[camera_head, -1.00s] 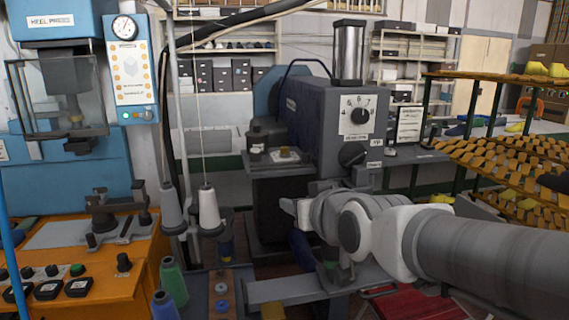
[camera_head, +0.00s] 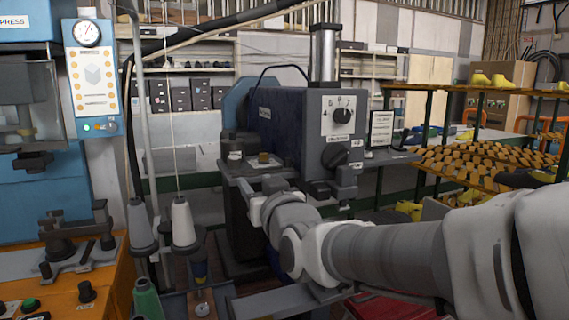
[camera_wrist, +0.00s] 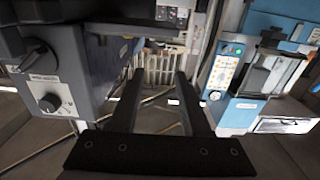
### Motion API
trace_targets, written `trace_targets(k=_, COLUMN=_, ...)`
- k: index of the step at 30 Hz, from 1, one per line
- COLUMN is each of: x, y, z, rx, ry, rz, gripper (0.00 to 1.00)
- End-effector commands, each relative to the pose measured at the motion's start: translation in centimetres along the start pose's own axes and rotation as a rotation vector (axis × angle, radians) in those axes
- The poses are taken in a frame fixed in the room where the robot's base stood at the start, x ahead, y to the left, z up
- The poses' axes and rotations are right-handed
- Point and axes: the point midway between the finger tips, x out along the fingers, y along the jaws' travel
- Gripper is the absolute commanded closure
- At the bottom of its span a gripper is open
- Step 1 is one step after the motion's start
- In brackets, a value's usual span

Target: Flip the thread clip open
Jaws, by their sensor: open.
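I cannot make out a thread clip in either view. White thread (camera_head: 176,120) runs straight up from a white cone spool (camera_head: 183,222), with a grey cone spool (camera_head: 140,226) to its left. My gripper (camera_head: 256,203) is right of the spools and in front of the dark machine, small and partly hidden by my wrist in the head view. In the wrist view my gripper (camera_wrist: 158,82) has its two dark fingers apart, with nothing held between them.
The dark machine (camera_head: 285,125) with a dial stands behind my arm; its front (camera_wrist: 45,88) is at left in the wrist view. A blue press (camera_wrist: 240,110) is at right there. An orange bench (camera_head: 85,300) stands at the head view's left, a shoe-part rack (camera_head: 470,165) at right.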

Motion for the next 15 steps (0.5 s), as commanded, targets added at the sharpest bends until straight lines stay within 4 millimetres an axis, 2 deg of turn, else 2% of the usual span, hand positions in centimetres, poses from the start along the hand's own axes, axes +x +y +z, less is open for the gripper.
trace_targets(k=15, x=8.4, y=-0.1, z=0.1, rx=-0.003, ry=-0.004, rz=0.000, gripper=0.53)
